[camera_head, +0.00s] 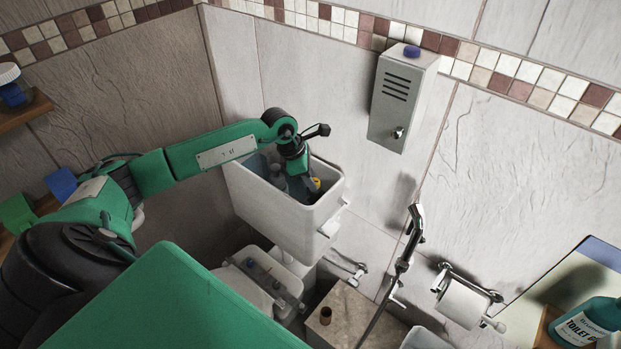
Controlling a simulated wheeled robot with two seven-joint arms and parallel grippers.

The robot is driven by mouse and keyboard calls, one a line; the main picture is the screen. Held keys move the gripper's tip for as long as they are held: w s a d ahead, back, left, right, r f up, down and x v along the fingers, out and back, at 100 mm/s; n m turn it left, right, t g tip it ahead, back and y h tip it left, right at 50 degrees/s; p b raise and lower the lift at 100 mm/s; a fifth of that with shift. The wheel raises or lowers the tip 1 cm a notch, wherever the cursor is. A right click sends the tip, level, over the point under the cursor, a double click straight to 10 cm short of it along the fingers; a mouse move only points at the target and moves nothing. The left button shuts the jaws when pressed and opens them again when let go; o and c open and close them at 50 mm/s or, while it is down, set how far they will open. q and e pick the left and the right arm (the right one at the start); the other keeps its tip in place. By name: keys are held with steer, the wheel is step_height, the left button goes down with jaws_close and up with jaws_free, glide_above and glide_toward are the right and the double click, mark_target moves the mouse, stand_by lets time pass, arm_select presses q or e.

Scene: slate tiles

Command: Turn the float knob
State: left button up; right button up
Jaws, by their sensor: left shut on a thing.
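The white toilet cistern (262,212) stands open against the tiled wall, with no lid on it. My left gripper (309,181) reaches down into it from above, near its right end. It is shut on a small yellow piece (317,183), which looks like the float knob; the fingers and wrist hide much of it. Grey fittings (278,178) stand inside the cistern to the left of the gripper. The lower inside of the cistern is dark and partly hidden. My right gripper is not in view.
A grey metal box (401,105) hangs on the wall to the upper right. A hand sprayer (415,222) and a toilet roll (462,302) are right of the cistern. A teal bottle (588,322) stands at the lower right.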

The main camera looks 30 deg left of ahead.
arm_select(q)
steer(key=n+b, duration=0.1)
steer(key=n, duration=0.1)
steer(key=n+t+y+b, duration=0.1)
steer(key=shift+s+d+f+n+b, duration=0.1)
steer(key=shift+d+f+n+b, duration=0.1)
steer(key=shift+n+b, duration=0.2)
steer(key=n+y+b, duration=0.1)
steer(key=n+b, duration=0.1)
steer(key=shift+d+n, duration=0.1)
steer(key=shift+n, duration=0.3)
steer(key=shift+n+t+y+b, duration=0.3)
steer(key=shift+n+y+b, duration=0.1)
steer(key=shift+n+b, duration=0.4)
steer(key=shift+s+d+r+n+y+b, duration=0.1)
steer(key=shift+n+y+b, duration=0.2)
steer(key=shift+n+b, duration=0.35)
steer(key=shift+d+r+n+y+b, duration=0.1)
steer(key=shift+n+y+b, duration=0.25)
steer(key=shift+n, duration=0.5)
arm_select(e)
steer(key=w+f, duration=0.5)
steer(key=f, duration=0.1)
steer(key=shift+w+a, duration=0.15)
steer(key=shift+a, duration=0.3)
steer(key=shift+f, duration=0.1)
arm_select(q)
steer(key=o, duration=1)
steer(key=shift+c, duration=0.2)
